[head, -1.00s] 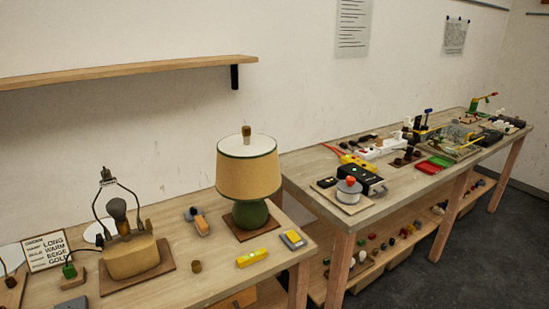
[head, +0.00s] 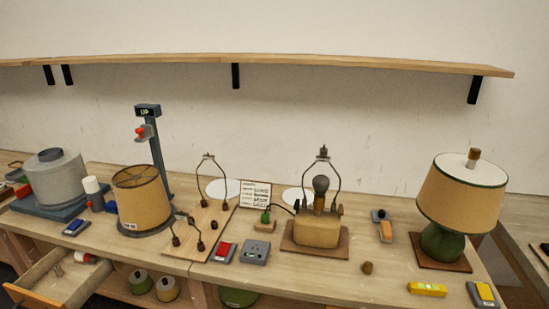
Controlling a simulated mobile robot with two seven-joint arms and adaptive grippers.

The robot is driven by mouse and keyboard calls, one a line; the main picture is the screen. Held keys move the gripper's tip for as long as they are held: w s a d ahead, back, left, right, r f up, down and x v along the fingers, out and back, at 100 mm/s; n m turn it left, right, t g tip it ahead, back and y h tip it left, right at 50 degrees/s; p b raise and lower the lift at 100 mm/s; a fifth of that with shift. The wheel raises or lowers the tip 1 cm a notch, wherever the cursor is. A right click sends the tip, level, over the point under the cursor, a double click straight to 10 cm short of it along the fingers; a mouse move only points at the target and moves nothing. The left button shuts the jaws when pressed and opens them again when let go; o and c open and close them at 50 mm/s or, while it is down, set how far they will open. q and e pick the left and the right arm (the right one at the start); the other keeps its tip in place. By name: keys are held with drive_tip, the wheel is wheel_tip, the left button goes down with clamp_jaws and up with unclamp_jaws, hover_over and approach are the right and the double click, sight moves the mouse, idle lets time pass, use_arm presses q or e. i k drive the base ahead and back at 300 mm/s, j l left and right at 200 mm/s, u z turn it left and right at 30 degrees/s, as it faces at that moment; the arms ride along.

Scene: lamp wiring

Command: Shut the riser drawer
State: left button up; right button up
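The riser drawer (head: 32,299) is at the lower left in the head view, under the left part of the workbench. It is pulled out, and its orange-brown front stands away from the bench. A small white and red item (head: 86,258) and a small grey piece lie inside it. The drawer's near end is partly cut off by the bottom edge of the picture. Neither of my grippers is in view.
The bench (head: 380,278) holds a shaded lamp with green base (head: 440,240), a bare lamp (head: 317,230), a loose lampshade (head: 141,199) and a grey cylinder machine (head: 56,180). A wall shelf (head: 300,60) runs above.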

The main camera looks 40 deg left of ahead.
sight(40, 287)
drive_tip(key=u, duration=3)
